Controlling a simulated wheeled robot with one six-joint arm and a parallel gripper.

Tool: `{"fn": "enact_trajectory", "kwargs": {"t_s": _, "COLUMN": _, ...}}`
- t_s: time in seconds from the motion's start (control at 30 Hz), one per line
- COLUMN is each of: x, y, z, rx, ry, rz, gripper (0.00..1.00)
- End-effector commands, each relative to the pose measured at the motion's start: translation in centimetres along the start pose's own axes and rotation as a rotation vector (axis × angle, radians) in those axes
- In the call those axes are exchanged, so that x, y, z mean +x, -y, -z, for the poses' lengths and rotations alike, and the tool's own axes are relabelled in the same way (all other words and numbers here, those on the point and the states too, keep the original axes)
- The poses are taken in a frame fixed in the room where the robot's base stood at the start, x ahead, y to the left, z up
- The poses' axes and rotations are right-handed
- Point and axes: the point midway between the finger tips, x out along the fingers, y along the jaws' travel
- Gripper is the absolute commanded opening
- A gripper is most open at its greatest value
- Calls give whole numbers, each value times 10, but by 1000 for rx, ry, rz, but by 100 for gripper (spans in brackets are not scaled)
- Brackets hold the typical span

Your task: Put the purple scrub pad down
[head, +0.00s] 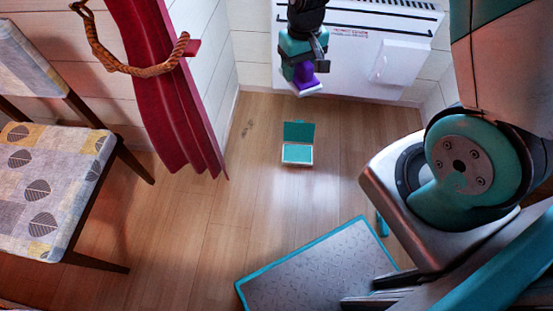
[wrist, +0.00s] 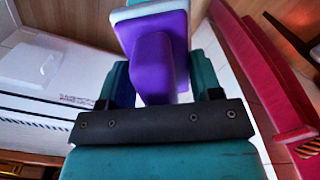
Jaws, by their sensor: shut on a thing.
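The purple scrub pad (wrist: 158,64) is a purple block with a paler layer at its far end. My gripper (wrist: 152,84) is shut on it, with a teal finger on each side in the wrist view. In the head view my gripper (head: 304,72) is at the top, in front of the white wall panel, and the scrub pad (head: 305,77) shows between its fingers. The pad's pale face points down there. It is held in the air, apart from the floor. Its grip surfaces are hidden by the fingers.
A small open teal box or case (head: 297,153) lies on the wooden floor (head: 220,255). A white heater panel (head: 350,45) is at the back wall. A red curtain (head: 160,85) with a rope tie and a patterned chair (head: 45,190) stand at the left. Floor around the case is clear.

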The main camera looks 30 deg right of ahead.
Motion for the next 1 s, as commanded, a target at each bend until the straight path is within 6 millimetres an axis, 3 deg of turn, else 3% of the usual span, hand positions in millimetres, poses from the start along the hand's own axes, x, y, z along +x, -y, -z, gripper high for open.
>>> {"fn": "enact_trajectory", "kwargs": {"t_s": 0.17, "x": 37, "y": -2, "z": 0, "rx": 11, "ry": 2, "rz": 0, "gripper": 31}}
{"fn": "enact_trajectory", "kwargs": {"t_s": 1.0, "x": 398, "y": -24, "z": -20, "rx": 160, "ry": 4, "rz": 0, "gripper": 31}}
